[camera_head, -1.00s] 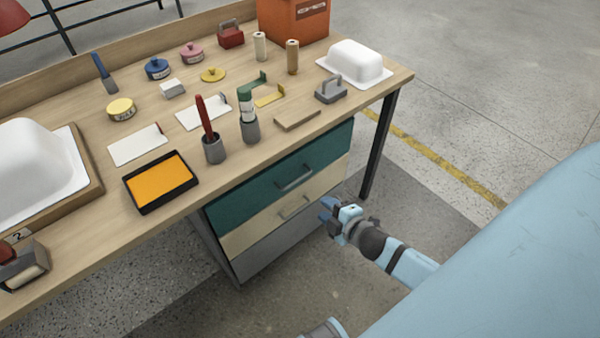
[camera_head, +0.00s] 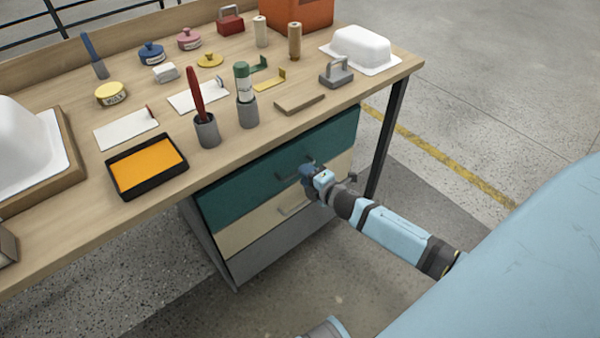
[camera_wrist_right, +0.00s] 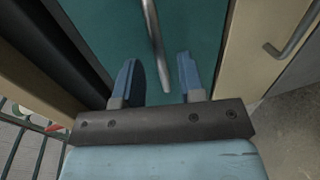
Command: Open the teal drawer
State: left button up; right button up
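The teal drawer (camera_head: 240,195) is the top drawer under the workbench and looks shut in the head view. Its bar handle (camera_head: 290,174) is partly hidden by my right gripper (camera_head: 308,172), which is at the handle's right end. In the right wrist view the teal front (camera_wrist_right: 195,25) fills the middle, and the metal handle (camera_wrist_right: 153,40) reaches down between the two blue fingers of my right gripper (camera_wrist_right: 160,80). The fingers stand apart, with gaps beside the handle. My left gripper is not in the head view.
Below are a cream drawer (camera_head: 250,231) with its own handle (camera_wrist_right: 292,38) and a grey drawer (camera_head: 270,258). The bench top (camera_head: 235,145) holds an orange-filled tray (camera_head: 146,167), cups and a wooden block (camera_head: 299,103). A dark table leg (camera_head: 388,140) stands at the right.

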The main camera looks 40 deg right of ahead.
jog(key=x, duration=0.3)
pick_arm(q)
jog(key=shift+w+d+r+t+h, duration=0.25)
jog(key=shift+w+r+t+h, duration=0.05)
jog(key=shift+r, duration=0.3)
pick_arm(e)
jog(key=shift+w, duration=0.2)
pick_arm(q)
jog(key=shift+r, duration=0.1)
pick_arm(e)
grip_shut()
jog(key=shift+s, duration=0.1)
